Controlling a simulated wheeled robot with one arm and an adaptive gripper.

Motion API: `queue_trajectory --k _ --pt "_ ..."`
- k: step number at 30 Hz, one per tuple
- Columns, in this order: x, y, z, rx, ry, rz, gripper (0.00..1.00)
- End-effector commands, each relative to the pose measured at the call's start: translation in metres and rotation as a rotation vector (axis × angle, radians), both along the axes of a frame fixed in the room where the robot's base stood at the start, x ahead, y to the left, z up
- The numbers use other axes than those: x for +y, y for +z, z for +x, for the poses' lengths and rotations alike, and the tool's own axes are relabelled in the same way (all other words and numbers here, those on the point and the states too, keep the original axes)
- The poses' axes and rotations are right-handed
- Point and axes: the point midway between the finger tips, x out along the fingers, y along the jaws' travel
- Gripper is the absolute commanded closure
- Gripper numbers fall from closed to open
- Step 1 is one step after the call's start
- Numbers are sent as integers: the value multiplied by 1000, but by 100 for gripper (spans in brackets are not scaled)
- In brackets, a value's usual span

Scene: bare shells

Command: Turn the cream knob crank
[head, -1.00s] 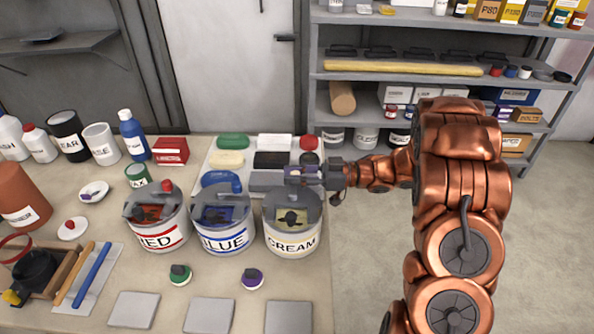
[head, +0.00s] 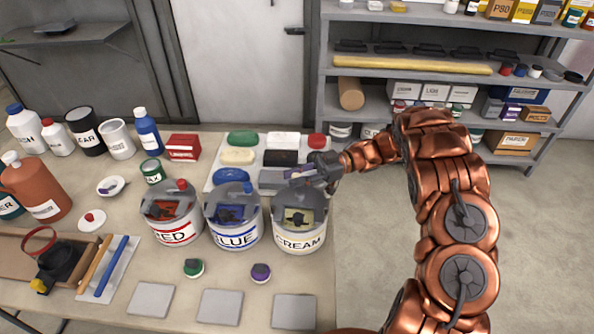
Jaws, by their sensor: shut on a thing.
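The cream can (head: 299,238), labelled CREAM, stands on the table as the rightmost of three cans. Its grey lid has an opening with a cream-coloured inside (head: 299,215). My gripper (head: 314,175) is at the back right of this lid, reaching in from the right. It is shut at the place of the cream knob crank, and my fingers hide the knob, so its angle cannot be told. The red can (head: 172,232) has a red knob (head: 181,185) on its lid. The blue can (head: 233,235) has a blue knob (head: 248,187).
Several coloured blocks lie on a white sheet (head: 215,178) behind the cans. Two small round pots, green-topped (head: 193,267) and purple-topped (head: 261,272), and grey tiles (head: 220,307) lie in front. Bottles stand at left. Shelves (head: 450,95) stand behind; floor right of the table is clear.

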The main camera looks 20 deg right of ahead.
Motion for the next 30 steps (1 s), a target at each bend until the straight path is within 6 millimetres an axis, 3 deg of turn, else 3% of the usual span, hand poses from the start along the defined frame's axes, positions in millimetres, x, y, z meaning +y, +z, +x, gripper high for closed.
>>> queue_trajectory --k 30 --pt "9 2 -1 -1 213 1 100"
